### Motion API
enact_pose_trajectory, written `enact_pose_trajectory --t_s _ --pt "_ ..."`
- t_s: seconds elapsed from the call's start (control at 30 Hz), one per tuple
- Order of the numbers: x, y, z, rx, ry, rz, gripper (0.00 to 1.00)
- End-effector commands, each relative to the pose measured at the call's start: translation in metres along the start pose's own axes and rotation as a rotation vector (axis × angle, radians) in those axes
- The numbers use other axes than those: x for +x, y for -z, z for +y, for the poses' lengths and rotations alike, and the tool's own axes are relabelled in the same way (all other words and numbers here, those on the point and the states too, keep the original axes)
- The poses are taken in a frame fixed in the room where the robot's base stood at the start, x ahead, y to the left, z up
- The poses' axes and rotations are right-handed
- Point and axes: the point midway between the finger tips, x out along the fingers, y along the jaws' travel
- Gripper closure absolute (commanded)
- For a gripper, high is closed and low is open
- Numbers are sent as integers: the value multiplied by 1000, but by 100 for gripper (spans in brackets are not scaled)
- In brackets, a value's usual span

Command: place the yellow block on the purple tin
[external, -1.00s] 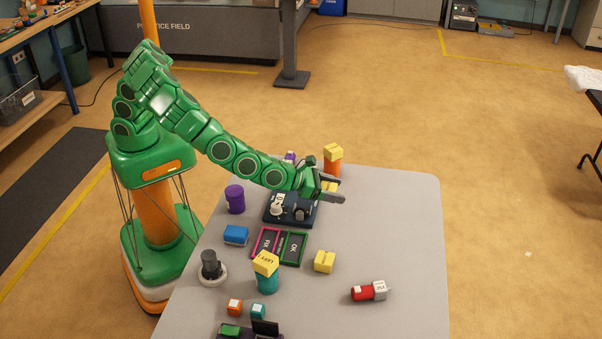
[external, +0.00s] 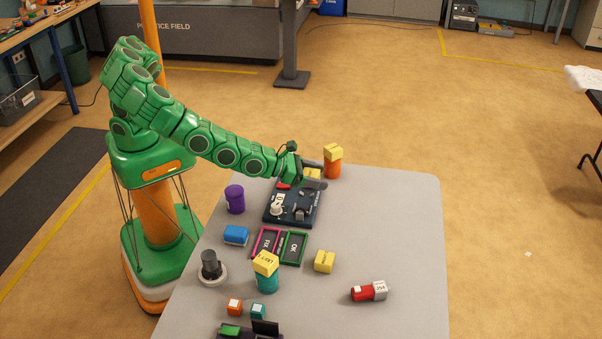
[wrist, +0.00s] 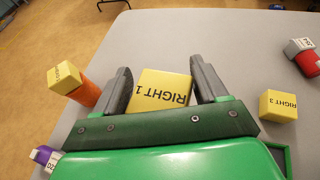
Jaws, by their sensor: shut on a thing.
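My gripper (external: 314,181) is over the far end of the table. It is shut on a yellow block (wrist: 160,88) labelled RIGHT 1, which sits between the fingers in the wrist view and shows partly in the external view (external: 312,173). A purple tin (external: 235,199) stands upright at the table's left edge, left of and nearer than my gripper, with nothing on top. Another purple thing with a white label (wrist: 44,156) is at the wrist view's lower left; my arm hides it in the external view.
An orange tin (external: 332,168) topped by a yellow block stands beside my gripper. The table's right side is mostly clear.

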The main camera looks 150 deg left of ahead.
Motion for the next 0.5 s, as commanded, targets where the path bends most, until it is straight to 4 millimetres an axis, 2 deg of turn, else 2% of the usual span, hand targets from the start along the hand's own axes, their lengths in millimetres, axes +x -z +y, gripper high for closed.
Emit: enact_pose_trajectory --t_s 0.27,0.5 --pt "-22 -13 -6 -20 -37 3 59" --pt "-49 -20 -8 -40 -86 5 59"
